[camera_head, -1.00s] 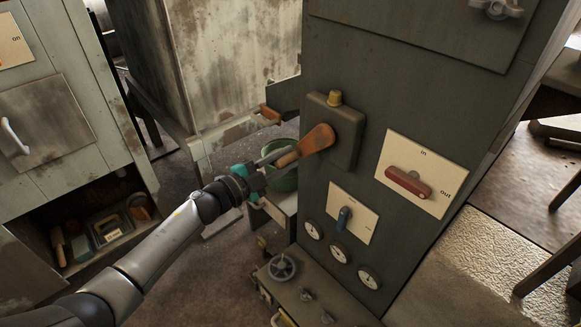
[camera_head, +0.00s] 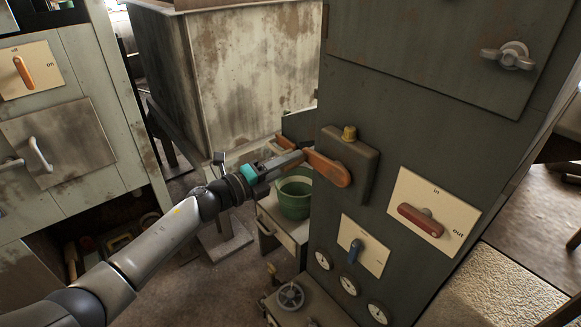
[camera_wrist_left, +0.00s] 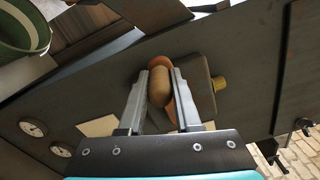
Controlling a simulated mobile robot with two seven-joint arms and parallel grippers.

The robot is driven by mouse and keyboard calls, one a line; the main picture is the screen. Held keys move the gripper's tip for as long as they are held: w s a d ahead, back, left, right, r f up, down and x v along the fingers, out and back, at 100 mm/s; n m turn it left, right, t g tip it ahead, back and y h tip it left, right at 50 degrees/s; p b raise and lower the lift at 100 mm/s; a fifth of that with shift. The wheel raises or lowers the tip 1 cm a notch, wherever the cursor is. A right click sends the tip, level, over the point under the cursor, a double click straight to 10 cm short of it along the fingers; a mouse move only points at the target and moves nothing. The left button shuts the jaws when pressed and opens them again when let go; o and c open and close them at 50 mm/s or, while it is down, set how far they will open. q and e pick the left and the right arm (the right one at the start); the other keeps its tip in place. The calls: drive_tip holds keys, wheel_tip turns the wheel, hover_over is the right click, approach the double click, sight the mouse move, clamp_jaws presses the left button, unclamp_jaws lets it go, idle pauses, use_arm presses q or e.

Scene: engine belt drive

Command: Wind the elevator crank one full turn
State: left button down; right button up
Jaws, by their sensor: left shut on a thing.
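The crank has an orange-brown arm (camera_head: 330,170) mounted on a dark grey box (camera_head: 362,163) with a yellow knob on top, on the side of a tall grey cabinet. The arm slopes from upper left down to lower right in the head view. My left gripper (camera_head: 303,156) is at its upper-left end, shut on the crank's handle. In the left wrist view the rounded wooden handle (camera_wrist_left: 160,87) sits between the two fingers (camera_wrist_left: 158,92), and part of the orange arm (camera_wrist_left: 184,105) shows behind it. My right gripper is not in view.
A red-handled in/out switch (camera_head: 421,220), a blue switch (camera_head: 355,250) and several gauges sit on the cabinet face below and right. A green bucket (camera_head: 294,200) stands below my left gripper. A small handwheel (camera_head: 290,296) is lower down. Bare floor lies left of it.

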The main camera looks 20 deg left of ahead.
use_arm(q)
drive_tip(key=shift+r+m, duration=0.6)
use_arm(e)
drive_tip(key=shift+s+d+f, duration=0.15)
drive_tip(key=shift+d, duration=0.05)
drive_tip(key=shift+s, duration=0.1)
use_arm(q)
drive_tip(key=c, duration=0.6)
unclamp_jaws()
drive_tip(key=shift+f, duration=0.1)
drive_tip(key=shift+s+a, duration=0.3)
drive_tip(key=shift+s, duration=0.25)
drive_tip(key=p+v, duration=0.2)
drive_tip(key=v, duration=1.2)
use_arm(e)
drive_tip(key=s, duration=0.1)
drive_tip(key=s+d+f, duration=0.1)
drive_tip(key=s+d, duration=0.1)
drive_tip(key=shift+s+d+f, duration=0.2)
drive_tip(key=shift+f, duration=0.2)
